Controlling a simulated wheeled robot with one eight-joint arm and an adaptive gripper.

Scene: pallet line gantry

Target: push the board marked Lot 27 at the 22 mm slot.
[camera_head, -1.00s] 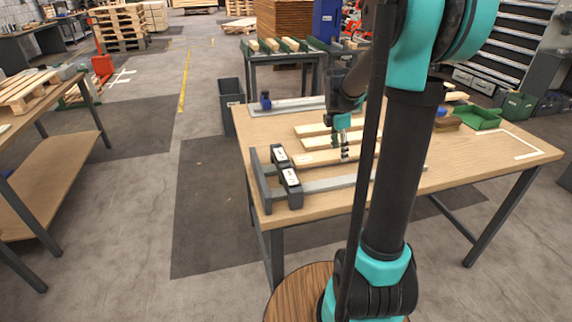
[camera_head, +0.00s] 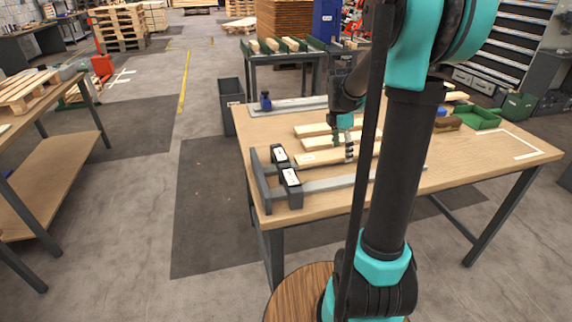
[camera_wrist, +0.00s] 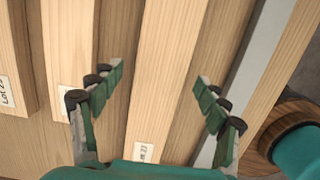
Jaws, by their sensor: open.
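Three pale boards lie side by side on the workbench. The nearest board (camera_head: 312,158) also shows in the wrist view (camera_wrist: 170,70); its small label seems to read Lot 27 but is partly covered. The middle board (camera_head: 309,144) has a label half hidden by a finger in the wrist view (camera_wrist: 70,40). The far board (camera_head: 311,130) has a label reading Lot 2-something. My gripper (camera_head: 343,148) is open over the nearest board, one finger on each side of it in the wrist view (camera_wrist: 158,78); contact cannot be told. Two dark slot blocks (camera_head: 289,185) with unreadable white labels stand left of the boards.
A grey upright plate (camera_head: 261,182) stands left of the blocks, and a grey rail (camera_head: 330,184) runs along the near side. A blue object (camera_head: 265,101) stands at the back left. Green trays (camera_head: 480,118) lie at the right. Bare tabletop lies between rail and front edge.

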